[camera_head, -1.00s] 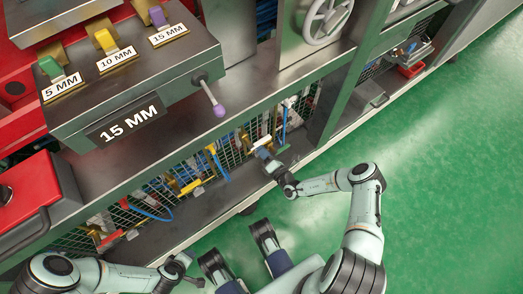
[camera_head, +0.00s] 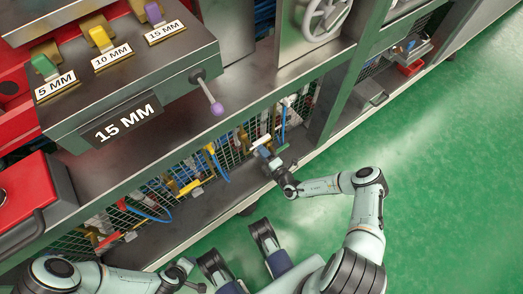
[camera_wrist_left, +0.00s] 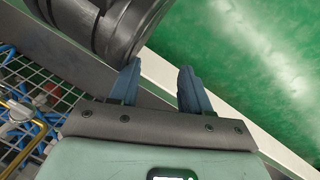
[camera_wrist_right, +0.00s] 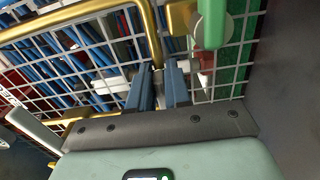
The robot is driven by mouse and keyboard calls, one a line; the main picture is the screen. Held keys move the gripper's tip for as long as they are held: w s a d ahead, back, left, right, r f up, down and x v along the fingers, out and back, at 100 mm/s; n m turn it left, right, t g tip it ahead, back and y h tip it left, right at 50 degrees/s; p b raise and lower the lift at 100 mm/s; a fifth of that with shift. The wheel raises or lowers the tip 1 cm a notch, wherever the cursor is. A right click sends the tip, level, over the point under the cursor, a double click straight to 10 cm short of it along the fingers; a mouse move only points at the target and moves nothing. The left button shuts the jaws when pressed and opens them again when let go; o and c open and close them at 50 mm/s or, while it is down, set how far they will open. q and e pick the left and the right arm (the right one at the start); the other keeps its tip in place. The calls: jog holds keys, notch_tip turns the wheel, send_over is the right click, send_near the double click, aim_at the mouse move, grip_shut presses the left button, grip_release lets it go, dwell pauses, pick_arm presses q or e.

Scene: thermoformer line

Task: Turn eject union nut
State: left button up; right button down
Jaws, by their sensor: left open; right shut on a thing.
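My right gripper (camera_head: 262,150) reaches into the lower bay of the machine, in front of the wire mesh. In the right wrist view its fingers (camera_wrist_right: 158,72) are close together around the lower end of a bent brass pipe (camera_wrist_right: 150,30). I take the fitting there as the eject union nut; it is mostly hidden between the fingertips. My left gripper (camera_wrist_left: 158,78) is open and empty, beside the machine's lower edge. In the head view, my left arm's end is low in the picture, far from the pipe.
A green-handled valve (camera_wrist_right: 212,22) stands right of the right fingers. Wire mesh (camera_wrist_right: 95,65) with blue hoses lies behind. A lever with a purple knob (camera_head: 217,109) juts out above the bay. The green floor (camera_head: 440,190) at right is clear.

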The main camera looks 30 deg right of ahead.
jog(key=shift+a, duration=0.1)
jog(key=c, duration=1.2)
grip_release()
jog(key=shift+o, duration=0.2)
pick_arm(q)
jog(key=shift+t, duration=0.3)
jog(key=r+p, duration=0.1)
jog(key=d+r+p, duration=0.1)
jog(key=r, duration=0.1)
jog(key=r+p, duration=0.1)
jog(key=shift+w+d+r, duration=0.15)
jog(key=shift+w+d, duration=0.15)
pick_arm(e)
jog(key=s+d, duration=0.1)
jog(key=s, duration=1.2)
jog(key=shift+s, duration=0.2)
